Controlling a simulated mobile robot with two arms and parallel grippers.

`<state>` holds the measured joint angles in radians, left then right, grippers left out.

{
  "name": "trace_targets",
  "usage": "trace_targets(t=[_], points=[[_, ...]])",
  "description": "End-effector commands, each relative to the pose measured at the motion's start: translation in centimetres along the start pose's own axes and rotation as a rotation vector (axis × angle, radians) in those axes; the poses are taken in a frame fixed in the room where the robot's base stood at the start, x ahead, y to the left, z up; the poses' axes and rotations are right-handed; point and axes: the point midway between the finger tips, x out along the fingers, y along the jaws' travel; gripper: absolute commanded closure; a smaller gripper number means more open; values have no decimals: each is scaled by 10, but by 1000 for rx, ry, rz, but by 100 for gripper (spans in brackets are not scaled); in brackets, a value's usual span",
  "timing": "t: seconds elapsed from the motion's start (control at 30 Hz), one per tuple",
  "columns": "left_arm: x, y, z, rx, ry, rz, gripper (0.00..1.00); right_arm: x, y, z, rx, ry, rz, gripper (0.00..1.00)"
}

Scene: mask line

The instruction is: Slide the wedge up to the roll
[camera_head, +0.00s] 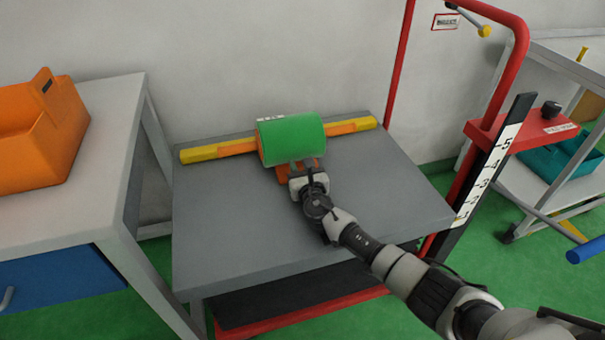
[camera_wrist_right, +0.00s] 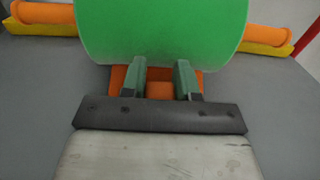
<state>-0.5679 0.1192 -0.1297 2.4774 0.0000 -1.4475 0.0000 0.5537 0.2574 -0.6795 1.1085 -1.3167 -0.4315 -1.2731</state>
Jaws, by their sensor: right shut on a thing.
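The green roll (camera_head: 291,139) lies on its side on the grey table, with an orange bar (camera_head: 343,127) sticking out at both ends. The roll also fills the top of the right wrist view (camera_wrist_right: 160,30). The orange wedge (camera_head: 284,175) sits on the table at the near side of the roll, partly hidden by my right gripper. My right gripper (camera_head: 307,166) is shut on the wedge. In the right wrist view its two fingers (camera_wrist_right: 160,80) are on the wedge (camera_wrist_right: 118,78), close against the roll. Whether wedge and roll touch is unclear. My left gripper is not in view.
Yellow blocks (camera_head: 199,155) lie under the bar ends. The grey table (camera_head: 225,235) is bare in front and at the left. A white bench with an orange bin (camera_head: 40,140) stands left. A red frame with a numbered scale (camera_head: 490,165) stands right.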

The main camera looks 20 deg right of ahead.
Motion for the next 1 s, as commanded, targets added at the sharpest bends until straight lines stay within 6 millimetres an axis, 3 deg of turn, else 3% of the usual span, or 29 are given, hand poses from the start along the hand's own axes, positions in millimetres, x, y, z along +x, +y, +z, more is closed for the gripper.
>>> trace_targets(t=[0.1, 0.13, 0.27, 0.67, 0.8, 1.0], points=[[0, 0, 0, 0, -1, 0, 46, 0, 0, 0, -1, 2, 0, 100], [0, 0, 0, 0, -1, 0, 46, 0, 0, 0, 0, 2, 1, 66], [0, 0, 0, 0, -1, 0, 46, 0, 0, 0, 0, 1, 0, 46], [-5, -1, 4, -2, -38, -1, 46, -10, 0, 1, 1, 2, 0, 45], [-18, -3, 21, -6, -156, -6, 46, -33, 0, 3, 1, 4, 2, 45], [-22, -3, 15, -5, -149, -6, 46, -75, 0, 1, 1, 3, 1, 45]])
